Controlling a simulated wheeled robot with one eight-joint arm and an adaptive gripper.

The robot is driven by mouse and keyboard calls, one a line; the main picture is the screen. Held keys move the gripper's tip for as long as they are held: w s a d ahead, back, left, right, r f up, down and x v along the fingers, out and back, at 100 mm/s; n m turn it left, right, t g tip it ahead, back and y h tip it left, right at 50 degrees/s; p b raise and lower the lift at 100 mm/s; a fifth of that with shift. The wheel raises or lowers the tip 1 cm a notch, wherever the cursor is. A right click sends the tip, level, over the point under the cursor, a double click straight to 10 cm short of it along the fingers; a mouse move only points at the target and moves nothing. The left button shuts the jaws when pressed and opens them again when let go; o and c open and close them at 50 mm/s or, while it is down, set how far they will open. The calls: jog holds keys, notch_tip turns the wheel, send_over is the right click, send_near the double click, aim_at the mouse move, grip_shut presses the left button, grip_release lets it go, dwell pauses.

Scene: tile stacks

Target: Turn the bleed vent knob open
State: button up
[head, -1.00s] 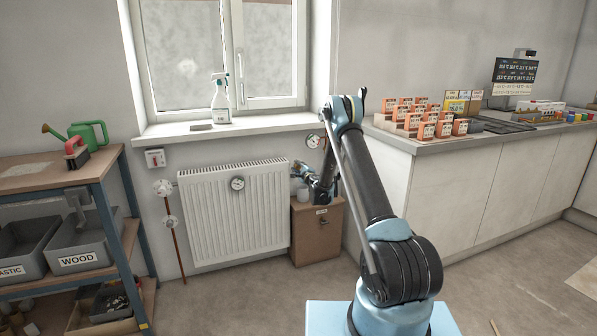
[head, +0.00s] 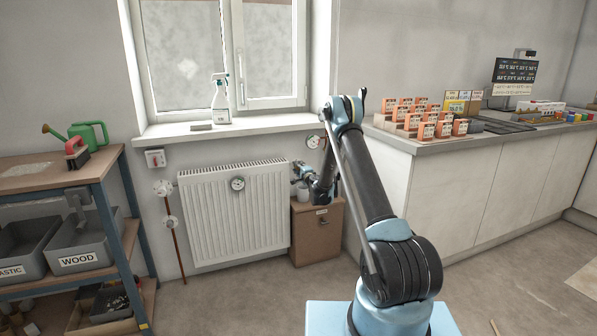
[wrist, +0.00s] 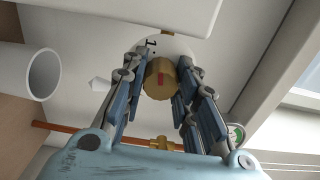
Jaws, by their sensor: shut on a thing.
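The bleed vent knob (wrist: 161,78) is a brass-coloured, faceted knob with a red mark on its face. It sits in front of a round white plate (wrist: 178,44) with a black "1" mark near its edge. My gripper (wrist: 156,72) has its fingers on both sides of the knob and is shut on it. In the head view my gripper (head: 299,170) is at the right end of the white radiator (head: 235,215). The knob is hidden or too small to make out there.
A wooden cabinet (head: 318,245) stands below my gripper. A white cup (wrist: 28,74) is close on the left in the wrist view. A copper pipe (wrist: 85,133) and a gauge (wrist: 237,133) are nearby. The windowsill (head: 235,130) is above.

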jog(key=shift+s+a+f, duration=0.1)
jog(key=shift+s+a, duration=0.05)
jog(key=shift+a, duration=0.05)
jog(key=o, duration=0.8)
jog(key=shift+d, duration=0.1)
jog(key=shift+s+d, duration=0.1)
jog(key=shift+s, duration=0.05)
jog(key=v, duration=1.1)
jog(key=shift+s+f, duration=0.1)
jog(key=shift+s, duration=0.15)
